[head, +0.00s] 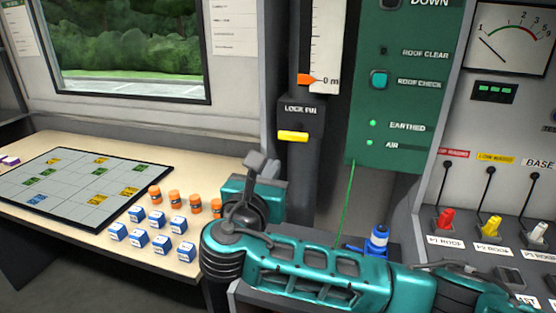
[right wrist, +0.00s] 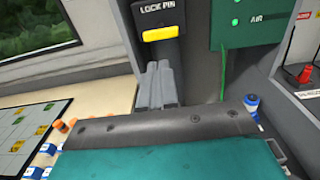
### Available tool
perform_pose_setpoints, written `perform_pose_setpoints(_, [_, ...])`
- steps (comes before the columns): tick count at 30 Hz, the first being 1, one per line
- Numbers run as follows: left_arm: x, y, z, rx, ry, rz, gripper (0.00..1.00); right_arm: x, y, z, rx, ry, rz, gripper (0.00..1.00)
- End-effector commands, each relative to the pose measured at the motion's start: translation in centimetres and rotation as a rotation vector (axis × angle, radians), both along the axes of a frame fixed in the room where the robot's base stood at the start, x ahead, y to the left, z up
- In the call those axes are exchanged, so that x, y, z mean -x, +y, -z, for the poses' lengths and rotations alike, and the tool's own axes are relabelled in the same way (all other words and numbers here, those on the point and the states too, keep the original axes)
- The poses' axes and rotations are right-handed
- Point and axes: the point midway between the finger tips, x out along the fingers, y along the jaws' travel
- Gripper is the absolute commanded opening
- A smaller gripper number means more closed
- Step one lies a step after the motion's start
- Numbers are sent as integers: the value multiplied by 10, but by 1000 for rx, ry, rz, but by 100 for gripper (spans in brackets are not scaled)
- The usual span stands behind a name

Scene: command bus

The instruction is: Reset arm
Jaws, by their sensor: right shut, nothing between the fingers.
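My right arm, teal and black, reaches in from the lower right in the head view. Its gripper (head: 258,164) is shut and empty, over the table's right end and in front of the dark lock pin post (head: 298,180). In the right wrist view the grey closed fingers (right wrist: 160,82) point at the post, below the yellow lock pin (right wrist: 173,34). The yellow pin (head: 293,136) also shows in the head view, apart from the fingers. My left gripper is not in either view.
A table (head: 120,160) at left holds a grid board (head: 75,188), several blue-white blocks (head: 156,219) and orange cylinders (head: 174,199). A blue bottle-like object (head: 377,240) stands behind my forearm. A green panel (head: 400,90) and a lever console (head: 490,205) stand right.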

Motion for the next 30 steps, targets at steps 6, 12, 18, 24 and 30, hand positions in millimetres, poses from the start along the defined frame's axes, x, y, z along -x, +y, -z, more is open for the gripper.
perform_pose_setpoints(6, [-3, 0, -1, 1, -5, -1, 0, 12, 3, 0, -1, 1, 1, 0])
perform_pose_setpoints(12, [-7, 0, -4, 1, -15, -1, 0, 12, 3, 0, 0, 0, 1, 0])
perform_pose_setpoints(18, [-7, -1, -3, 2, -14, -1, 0, 12, 5, 13, -56, 30, -18, 0])
perform_pose_setpoints(24, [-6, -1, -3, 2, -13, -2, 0, 21, 10, 88, -459, 197, -89, 0])
perform_pose_setpoints(30, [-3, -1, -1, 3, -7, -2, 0, 49, 7, 174, -1060, 359, -45, 0])
